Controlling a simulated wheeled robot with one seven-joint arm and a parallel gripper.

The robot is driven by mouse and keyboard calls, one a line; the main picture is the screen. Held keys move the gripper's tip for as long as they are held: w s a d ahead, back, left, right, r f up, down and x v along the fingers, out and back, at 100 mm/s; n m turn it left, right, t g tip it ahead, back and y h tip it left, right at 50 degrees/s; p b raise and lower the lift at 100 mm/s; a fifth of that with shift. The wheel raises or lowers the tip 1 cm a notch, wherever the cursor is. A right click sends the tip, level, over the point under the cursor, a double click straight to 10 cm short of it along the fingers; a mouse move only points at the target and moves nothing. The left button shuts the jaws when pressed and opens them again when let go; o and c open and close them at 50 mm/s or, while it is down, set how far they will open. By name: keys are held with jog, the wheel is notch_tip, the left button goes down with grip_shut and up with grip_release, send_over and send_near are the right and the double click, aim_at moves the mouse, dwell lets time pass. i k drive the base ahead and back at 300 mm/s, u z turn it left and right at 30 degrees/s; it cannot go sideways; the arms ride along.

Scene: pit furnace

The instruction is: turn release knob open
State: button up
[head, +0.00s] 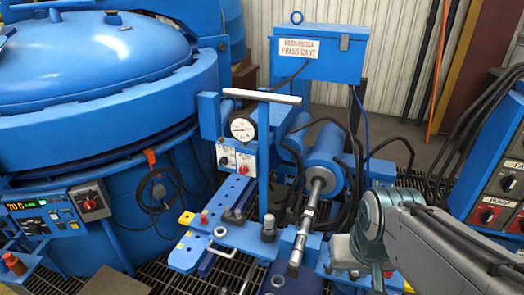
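No label that I can read marks one knob as the release knob. My arm (440,245) comes in from the right edge and bends at a teal joint in the lower right, well to the right of this panel. My gripper's fingers do not show, so its state is hidden.
The big blue furnace (95,60) fills the left, with a control panel (45,215) and another knob (90,204). A blue cylinder with a steel rod (310,205) lies between the gauge panel and my arm. A blue cabinet (500,165) with red knobs stands right; cables hang nearby.

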aim_at(243, 169)
jog(key=u, duration=0.25)
jog(key=i, duration=0.7)
jog(key=u, duration=1.1)
jog(key=i, duration=0.5)
jog(key=u, duration=0.55)
